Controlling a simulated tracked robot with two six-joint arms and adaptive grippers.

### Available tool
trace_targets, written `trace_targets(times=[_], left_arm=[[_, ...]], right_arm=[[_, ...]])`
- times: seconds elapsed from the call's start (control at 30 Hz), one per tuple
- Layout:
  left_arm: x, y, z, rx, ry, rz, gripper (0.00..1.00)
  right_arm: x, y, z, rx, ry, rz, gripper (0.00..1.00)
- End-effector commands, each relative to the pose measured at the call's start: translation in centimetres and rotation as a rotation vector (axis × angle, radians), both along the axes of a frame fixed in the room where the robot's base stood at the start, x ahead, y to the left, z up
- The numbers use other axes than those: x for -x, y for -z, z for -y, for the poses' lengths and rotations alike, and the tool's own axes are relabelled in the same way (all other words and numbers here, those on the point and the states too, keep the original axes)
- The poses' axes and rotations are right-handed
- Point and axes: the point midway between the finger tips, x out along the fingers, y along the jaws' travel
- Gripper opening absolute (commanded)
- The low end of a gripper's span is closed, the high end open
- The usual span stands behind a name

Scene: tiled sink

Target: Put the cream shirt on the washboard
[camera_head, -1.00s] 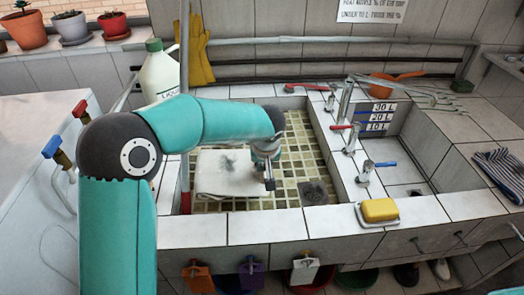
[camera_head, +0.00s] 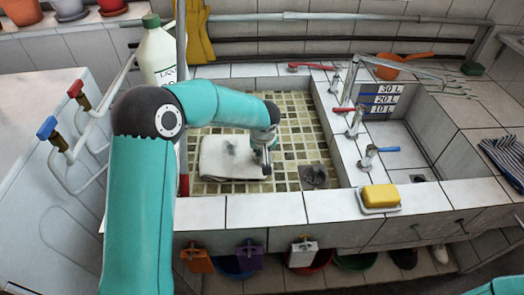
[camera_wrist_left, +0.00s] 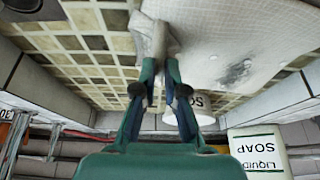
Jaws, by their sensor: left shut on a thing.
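The cream shirt (camera_head: 222,166) lies folded and pale, with a dark smudge, on the tiled floor of the left basin. My left gripper (camera_head: 266,160) is at the shirt's right edge in the head view. In the left wrist view, the left gripper (camera_wrist_left: 157,72) is shut on a bunched edge of the shirt (camera_wrist_left: 215,40), whose flat part spreads to the right. I cannot clearly pick out a washboard. My right gripper is out of view.
A drain (camera_head: 314,176) is in the basin floor to the right of the shirt. A yellow soap bar (camera_head: 381,196) sits on the front ledge. A liquid soap bottle (camera_head: 158,55) stands behind my left arm. Taps (camera_head: 366,158) stand on the divider.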

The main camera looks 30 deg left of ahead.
Motion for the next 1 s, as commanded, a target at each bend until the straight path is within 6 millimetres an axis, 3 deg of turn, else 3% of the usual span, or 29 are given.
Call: trace_targets(times=[0.3,0.33,0.5,0.83,1.0], left_arm=[[-0.1,0.3,0.2,-0.001,0.003,0.001,0.00],[-0.1,0.2,0.2,0.000,0.003,0.000,0.12],[-0.1,0.1,0.2,0.000,0.004,0.000,0.35],[-0.2,-0.1,0.3,0.000,0.006,0.000,0.35],[0.1,-1.3,0.6,-0.002,0.006,0.002,0.35]], right_arm=[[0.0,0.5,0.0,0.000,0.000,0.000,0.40],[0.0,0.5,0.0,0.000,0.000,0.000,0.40],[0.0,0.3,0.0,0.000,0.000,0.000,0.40],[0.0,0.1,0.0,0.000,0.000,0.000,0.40],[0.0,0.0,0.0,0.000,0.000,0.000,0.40]])
